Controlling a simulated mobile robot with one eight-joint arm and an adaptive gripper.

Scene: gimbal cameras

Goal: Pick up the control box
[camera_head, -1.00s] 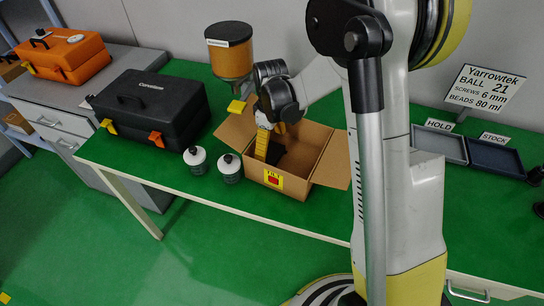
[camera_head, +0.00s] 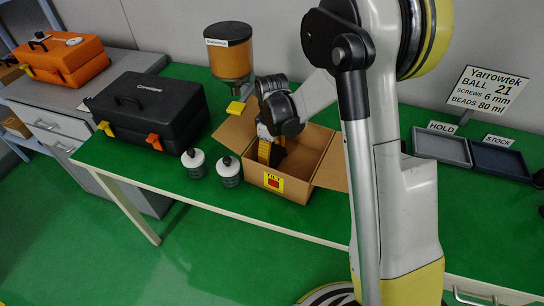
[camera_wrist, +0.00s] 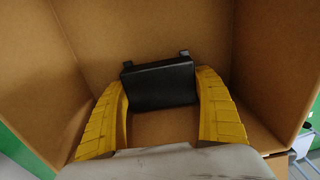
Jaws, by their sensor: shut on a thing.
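A black control box (camera_wrist: 160,84) sits between the two yellow fingers of my gripper (camera_wrist: 162,95) in the wrist view. The fingers are shut on its left and right sides. Two small tabs show on its far edge. In the head view my gripper (camera_head: 268,150) reaches down into an open cardboard carton (camera_head: 306,160), and the control box is mostly hidden there by the fingers and the carton wall. Whether the box touches the carton floor cannot be told.
The carton stands on a green table (camera_head: 330,213) with its flaps open. A black case (camera_head: 150,112), an amber hopper (camera_head: 231,55) and two trays (camera_head: 442,148) (camera_head: 499,160) are also on the table.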

